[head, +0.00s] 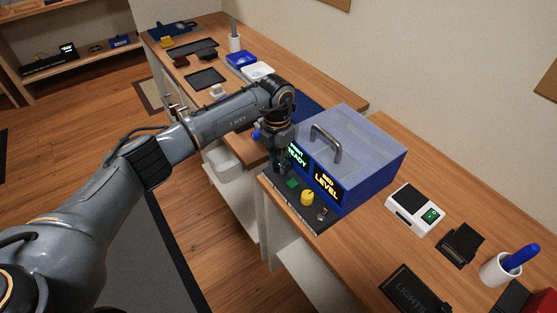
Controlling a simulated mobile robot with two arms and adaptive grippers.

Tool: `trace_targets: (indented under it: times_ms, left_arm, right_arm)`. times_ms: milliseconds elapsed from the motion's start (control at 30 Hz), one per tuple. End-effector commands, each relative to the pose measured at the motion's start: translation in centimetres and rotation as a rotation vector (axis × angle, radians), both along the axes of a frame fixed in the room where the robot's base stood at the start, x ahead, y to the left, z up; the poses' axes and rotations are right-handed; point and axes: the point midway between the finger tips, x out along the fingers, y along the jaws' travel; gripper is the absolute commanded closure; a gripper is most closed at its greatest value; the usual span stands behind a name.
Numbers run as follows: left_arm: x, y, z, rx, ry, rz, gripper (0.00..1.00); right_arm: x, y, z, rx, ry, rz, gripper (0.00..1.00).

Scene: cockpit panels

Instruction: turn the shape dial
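A blue box with a grey handle (326,143) stands on the wooden counter, with a dark control panel (310,222) along its front. I cannot tell for certain which control is the shape dial. My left gripper (280,167) points down over the panel's left end, left of the green square, and hides what is beneath it. Its fingers are dark and small, so opening and contact are unclear. My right gripper is out of view.
Two lit screens (327,183) on the box front read READY and LEVEL. To the right lie a white device (415,208), a black block (461,245), a white cup with a blue item (500,269) and a LIGHTS plate (414,290). Trays lie farther back.

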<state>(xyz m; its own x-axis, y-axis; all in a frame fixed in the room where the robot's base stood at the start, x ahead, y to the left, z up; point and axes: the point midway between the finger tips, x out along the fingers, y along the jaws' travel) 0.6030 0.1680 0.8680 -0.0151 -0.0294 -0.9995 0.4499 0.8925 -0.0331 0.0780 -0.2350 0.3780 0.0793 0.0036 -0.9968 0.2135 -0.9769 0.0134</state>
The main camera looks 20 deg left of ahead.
Motion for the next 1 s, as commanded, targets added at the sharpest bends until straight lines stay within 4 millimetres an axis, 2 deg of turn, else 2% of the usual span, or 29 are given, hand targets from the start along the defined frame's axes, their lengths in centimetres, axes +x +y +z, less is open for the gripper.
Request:
trace_targets:
  times_ms: [467,1000]
  left_arm:
    - [0.01,0.0,0.02,-0.001,-0.001,0.077,1.0]
    - [-0.03,0.05,0.05,0.0,-0.001,0.536,1.0]
  right_arm:
    - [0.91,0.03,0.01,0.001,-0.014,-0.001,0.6]
    - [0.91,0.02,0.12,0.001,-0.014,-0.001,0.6]
